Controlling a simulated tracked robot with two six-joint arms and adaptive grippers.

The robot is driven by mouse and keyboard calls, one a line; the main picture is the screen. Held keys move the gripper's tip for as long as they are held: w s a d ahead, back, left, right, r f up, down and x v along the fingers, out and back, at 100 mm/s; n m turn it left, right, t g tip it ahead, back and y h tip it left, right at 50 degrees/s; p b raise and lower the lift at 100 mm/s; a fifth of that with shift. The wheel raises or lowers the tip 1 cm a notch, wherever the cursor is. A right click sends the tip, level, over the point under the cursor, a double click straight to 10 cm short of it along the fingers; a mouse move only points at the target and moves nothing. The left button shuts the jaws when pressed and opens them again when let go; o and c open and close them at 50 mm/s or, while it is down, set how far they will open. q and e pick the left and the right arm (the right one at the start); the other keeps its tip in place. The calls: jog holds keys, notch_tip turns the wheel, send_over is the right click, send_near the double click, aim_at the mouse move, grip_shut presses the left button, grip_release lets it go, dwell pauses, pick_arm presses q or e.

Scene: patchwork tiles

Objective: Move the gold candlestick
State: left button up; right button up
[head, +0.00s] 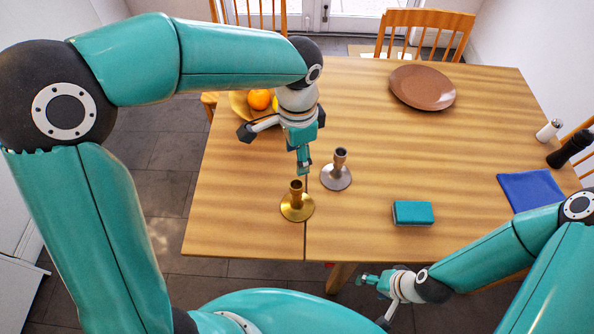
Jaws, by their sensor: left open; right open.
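The gold candlestick (297,204) stands upright on the wooden table near its front edge, left of centre. A silver-grey candlestick (338,172) stands upright just behind it and to the right. My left gripper (275,152) is open and empty, above the table behind the gold candlestick, with one finger reaching down close to the silver-grey one. I cannot tell whether that finger touches anything. My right gripper (372,298) is open and empty, low in front of the table's front edge.
A bowl (238,106) with oranges sits partly behind my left gripper. A brown plate (422,87), a teal sponge (413,213), a blue cloth (531,190), a white shaker (548,130) and a black mill (569,149) are on the table (450,150). Its middle is clear.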

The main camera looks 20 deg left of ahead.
aim_at(297, 192)
pick_arm(q)
notch_tip(297, 192, down, 16)
jog(key=shift+s+f+p, duration=0.1)
jog(key=shift+s+p, duration=0.05)
jog(key=shift+p, duration=0.2)
grip_shut()
dwell(0.5)
